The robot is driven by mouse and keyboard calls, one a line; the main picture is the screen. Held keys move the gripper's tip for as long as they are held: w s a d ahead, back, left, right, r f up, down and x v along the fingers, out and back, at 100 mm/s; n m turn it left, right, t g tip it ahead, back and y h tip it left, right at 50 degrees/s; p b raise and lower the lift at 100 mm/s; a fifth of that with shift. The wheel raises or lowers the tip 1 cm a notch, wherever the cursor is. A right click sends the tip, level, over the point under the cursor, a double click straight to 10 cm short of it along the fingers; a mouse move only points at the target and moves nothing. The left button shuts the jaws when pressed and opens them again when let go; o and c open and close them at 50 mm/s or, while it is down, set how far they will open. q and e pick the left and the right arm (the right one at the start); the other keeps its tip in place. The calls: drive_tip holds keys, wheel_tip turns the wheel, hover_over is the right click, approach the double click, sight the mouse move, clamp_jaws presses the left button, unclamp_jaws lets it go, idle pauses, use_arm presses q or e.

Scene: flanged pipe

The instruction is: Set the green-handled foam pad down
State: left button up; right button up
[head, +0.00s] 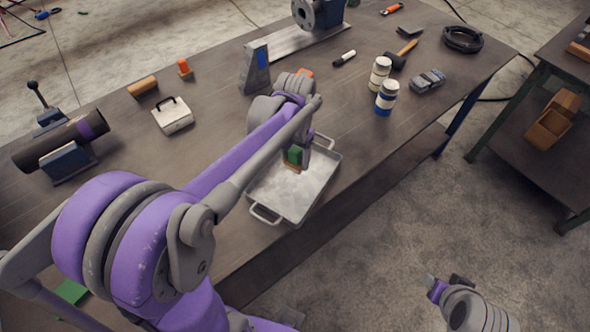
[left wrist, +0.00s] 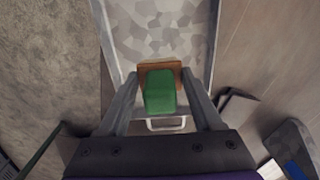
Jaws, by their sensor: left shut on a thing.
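The foam pad has a green handle (head: 294,155) and an orange-brown foam block, and also shows in the left wrist view (left wrist: 160,93). My left gripper (left wrist: 160,82) is shut on the green handle, one finger on either side. In the head view my left gripper (head: 297,152) is partly hidden by my own arm. The pad is over the pale metal tray (head: 280,205), near its far end handle. I cannot tell whether the foam touches the tray's floor. My right gripper (head: 446,284) is at the lower right, away from the table; its fingers are unclear.
A grey angle block (head: 255,68) stands behind my left arm. A white box (head: 172,116) and a clamped pipe (head: 60,142) lie left. Two jars (head: 379,74) (head: 386,98) stand right of the tray. The tray sits near the table's front edge.

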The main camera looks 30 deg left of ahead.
use_arm(q)
drive_tip(key=shift+f, duration=3.15)
drive_tip(key=shift+f, duration=0.1)
drive_tip(key=shift+f+b, duration=0.15)
drive_tip(key=shift+b, duration=0.15)
drive_tip(key=o, duration=1.2)
drive_tip(key=shift+r, duration=0.2)
